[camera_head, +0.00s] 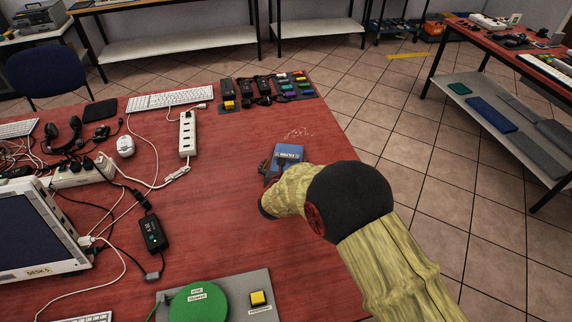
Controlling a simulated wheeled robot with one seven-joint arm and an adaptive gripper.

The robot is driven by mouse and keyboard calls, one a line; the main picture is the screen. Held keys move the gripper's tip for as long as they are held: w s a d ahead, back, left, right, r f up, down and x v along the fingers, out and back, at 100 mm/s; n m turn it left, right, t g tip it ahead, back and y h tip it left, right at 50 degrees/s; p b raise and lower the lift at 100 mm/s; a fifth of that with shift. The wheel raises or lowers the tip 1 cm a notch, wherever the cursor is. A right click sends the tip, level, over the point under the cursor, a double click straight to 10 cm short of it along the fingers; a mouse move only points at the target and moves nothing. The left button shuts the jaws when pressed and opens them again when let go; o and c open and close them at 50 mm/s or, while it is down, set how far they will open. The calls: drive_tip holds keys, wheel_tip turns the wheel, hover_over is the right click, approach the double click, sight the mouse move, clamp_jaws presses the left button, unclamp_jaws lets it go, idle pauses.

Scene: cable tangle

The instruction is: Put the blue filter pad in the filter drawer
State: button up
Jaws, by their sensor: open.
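A small blue item (288,151) with a dark, white-lettered label lies on the red desk, right of the middle; the lettering is too small to read surely. It may be the blue filter pad, but I cannot tell. My gripper (275,168) is right at its near side, low over the desk, with dark fingers open. My arm hides part of the fingers, and I cannot tell whether they touch the blue item. I cannot make out a filter drawer for certain. A flat blue piece (492,113) also lies on the lower shelf of the right bench.
A white power strip (187,133), cables, a headset (65,137) and a monitor (35,240) crowd the left of the desk. Adapters and a coloured block rack (288,86) stand at the back. A green disc (198,302) and yellow button (257,298) are in front. The desk's centre is clear.

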drive_tip(key=p+v, duration=0.3)
drive_tip(key=v, duration=0.9)
drive_tip(key=shift+r+p, duration=0.2)
drive_tip(key=shift+p, duration=0.1)
